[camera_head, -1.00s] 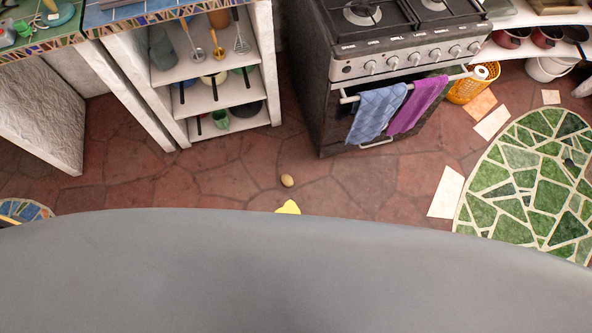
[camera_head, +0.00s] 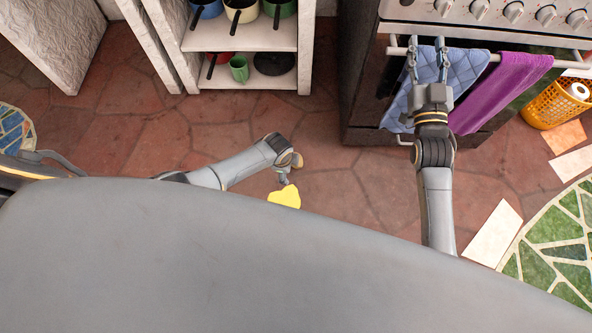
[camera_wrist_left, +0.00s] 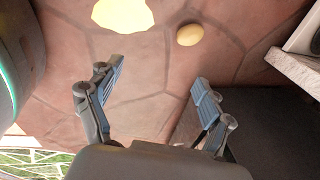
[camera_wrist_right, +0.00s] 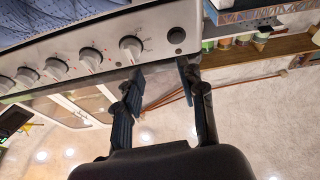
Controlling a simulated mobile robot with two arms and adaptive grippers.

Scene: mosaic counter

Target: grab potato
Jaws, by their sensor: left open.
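The potato (camera_head: 297,160) is a small tan oval on the red stone floor, partly hidden by my left gripper in the head view. It shows whole in the left wrist view (camera_wrist_left: 190,35), beyond the fingertips and apart from them. My left gripper (camera_wrist_left: 157,74) is open and empty, pointing toward the floor near the potato. In the head view the left gripper (camera_head: 284,174) is small and partly hidden behind its wrist. My right gripper (camera_head: 428,48) is raised in front of the stove, fingers apart and empty.
A yellow flat-looking piece (camera_head: 285,197) lies near the potato. The stove (camera_head: 365,100) with blue (camera_head: 425,85) and purple (camera_head: 500,90) towels stands behind. A white shelf (camera_head: 240,42) holds pots. An orange basket (camera_head: 552,105) stands right. Floor left of the potato is clear.

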